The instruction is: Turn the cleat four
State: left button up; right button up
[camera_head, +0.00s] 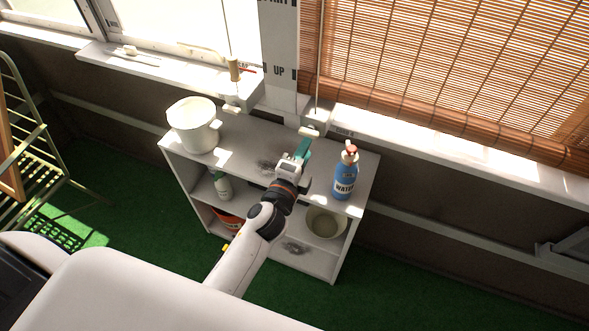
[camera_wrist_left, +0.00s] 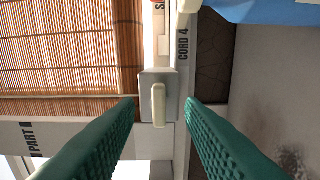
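The cream cleat (camera_head: 310,131) sits on a grey plate on the window ledge, by a label reading CORD 4 (camera_wrist_left: 183,33). In the left wrist view the cleat (camera_wrist_left: 158,104) is a short bar lying up and down in the picture. My left gripper (camera_head: 304,147) has green ridged fingers and points at the cleat in the head view. In the left wrist view its fingers (camera_wrist_left: 160,118) are spread apart, with the cleat showing between them and a gap on either side. I cannot tell how far in front of the cleat the fingertips are. My right gripper is in neither view.
A blue WATER spray bottle (camera_head: 345,178) stands on the white shelf (camera_head: 240,140), right of my left gripper. A white bucket (camera_head: 194,125) stands at its left end. Another cleat (camera_head: 229,107) is on the ledge to the left. A bamboo blind (camera_head: 440,65) hangs behind.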

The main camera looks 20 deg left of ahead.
pick_arm(q)
jog(key=s+b, duration=0.1)
jog(key=s, duration=0.6)
jog(key=shift+a, duration=0.15)
jog(key=s+f+n+g, duration=0.2)
jog(key=s+f+g, duration=0.1)
jog(key=f, duration=0.8)
jog(key=s+f+n+g, duration=0.2)
jog(key=s+f+n, duration=0.1)
jog(key=f, duration=0.7)
jog(key=s+f+n+g, duration=0.2)
jog(key=s+f+g, duration=0.1)
jog(key=f, duration=0.8)
jog(key=s+a+f+n+g, duration=0.2)
jog(key=s+f, duration=0.4)
jog(key=s, duration=0.3)
jog(key=s+a+f+n+g, duration=0.2)
jog(key=s+f+n+g, duration=0.2)
jog(key=s, duration=0.6)
jog(key=s+a+f+n+g, duration=0.3)
jog(key=s+f, duration=0.6)
jog(key=shift+s+y, duration=0.3)
jog(key=shift+s, duration=0.1)
